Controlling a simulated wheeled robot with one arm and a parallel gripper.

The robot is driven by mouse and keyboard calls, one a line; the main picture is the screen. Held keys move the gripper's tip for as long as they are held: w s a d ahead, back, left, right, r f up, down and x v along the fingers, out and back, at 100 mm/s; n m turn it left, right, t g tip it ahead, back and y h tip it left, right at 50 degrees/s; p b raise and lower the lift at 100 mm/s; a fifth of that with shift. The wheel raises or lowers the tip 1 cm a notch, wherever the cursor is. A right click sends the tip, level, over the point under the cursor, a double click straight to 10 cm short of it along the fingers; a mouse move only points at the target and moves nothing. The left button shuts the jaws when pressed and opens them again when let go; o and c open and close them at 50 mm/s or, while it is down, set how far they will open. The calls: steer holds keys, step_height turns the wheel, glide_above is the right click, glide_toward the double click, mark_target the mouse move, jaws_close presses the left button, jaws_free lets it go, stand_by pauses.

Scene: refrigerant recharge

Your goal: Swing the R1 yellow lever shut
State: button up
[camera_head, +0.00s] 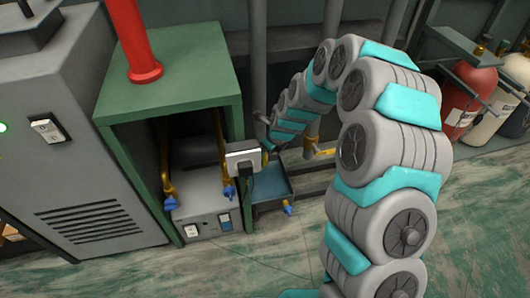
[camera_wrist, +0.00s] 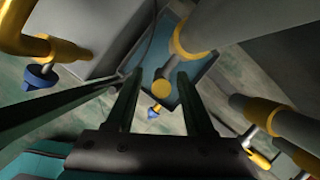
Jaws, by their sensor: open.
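My gripper (camera_wrist: 160,76) shows in the wrist view as two dark, parallel fingers, apart and with nothing gripped. A grey pipe with a yellow collar and round yellow end (camera_wrist: 188,90) hangs close to the right finger; I cannot tell if they touch. Beyond the gap, a small yellow fitting with a blue knob (camera_wrist: 154,110) is at the blue tray. In the head view a yellow lever-like fitting (camera_head: 322,153) is on the pipework right of the tray. No R1 label is readable, so I cannot tell which yellow part is the R1 lever. In the head view my arm largely hides the gripper.
A green cabinet (camera_head: 168,95) with a red pipe (camera_head: 134,40) on top holds a grey unit (camera_head: 205,195) and yellow pipes with blue knobs. The blue tray (camera_head: 270,190) stands beside it. More grey pipes (camera_wrist: 295,130) crowd the right. Cylinders (camera_head: 470,95) stand far right.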

steer(key=shift+c, duration=0.2)
jaws_close()
stand_by(1.1)
